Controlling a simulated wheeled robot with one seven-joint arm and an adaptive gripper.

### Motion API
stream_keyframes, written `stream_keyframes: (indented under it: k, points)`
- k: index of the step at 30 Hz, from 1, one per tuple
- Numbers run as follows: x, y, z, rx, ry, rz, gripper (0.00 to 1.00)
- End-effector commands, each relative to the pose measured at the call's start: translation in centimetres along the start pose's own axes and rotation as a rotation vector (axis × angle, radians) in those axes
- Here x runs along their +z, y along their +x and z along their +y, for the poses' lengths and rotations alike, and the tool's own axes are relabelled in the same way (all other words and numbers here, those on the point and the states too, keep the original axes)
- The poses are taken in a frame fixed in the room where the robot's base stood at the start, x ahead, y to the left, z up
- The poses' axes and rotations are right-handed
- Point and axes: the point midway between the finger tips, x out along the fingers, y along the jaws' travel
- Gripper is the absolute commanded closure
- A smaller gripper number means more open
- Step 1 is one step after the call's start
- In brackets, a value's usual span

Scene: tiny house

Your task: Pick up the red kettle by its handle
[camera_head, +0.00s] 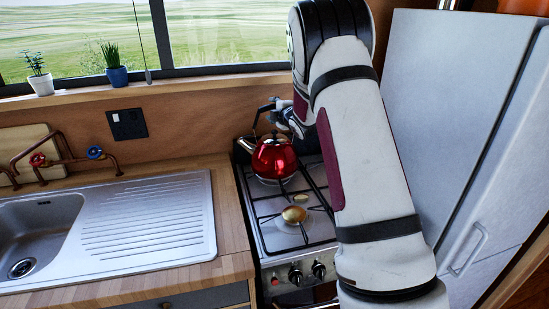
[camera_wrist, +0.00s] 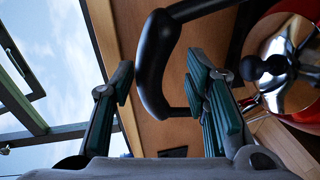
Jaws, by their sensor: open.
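The red kettle (camera_head: 273,158) stands on the back of the stove in the head view, with its spout to the left. In the wrist view its silver lid with a black knob (camera_wrist: 285,65) shows at the right edge. The black kettle handle (camera_wrist: 152,70) arches between the two teal-padded fingers of my gripper (camera_wrist: 162,88), which are apart. In the head view my gripper (camera_head: 276,110) is at the handle above the kettle, partly hidden by my arm. I cannot tell whether a finger touches the handle.
The stove (camera_head: 315,228) has black grates and a brass burner cap in front of the kettle. A metal sink (camera_head: 150,222) and wooden counter lie to the left. A grey fridge (camera_head: 440,90) stands close on the right. The window and wall are behind.

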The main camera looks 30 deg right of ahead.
Motion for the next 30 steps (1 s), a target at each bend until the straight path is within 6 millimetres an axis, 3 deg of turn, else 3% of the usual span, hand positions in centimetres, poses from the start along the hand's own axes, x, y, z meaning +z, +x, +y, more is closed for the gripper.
stream_keyframes:
  k: [6,12,30]
  points:
    - [0.0,0.1,0.0,0.000,0.000,0.000,0.58]
    - [0.0,0.0,0.0,0.000,0.000,0.000,1.00]
    - [-0.1,-0.1,1.6,0.015,-0.001,0.002,1.00]
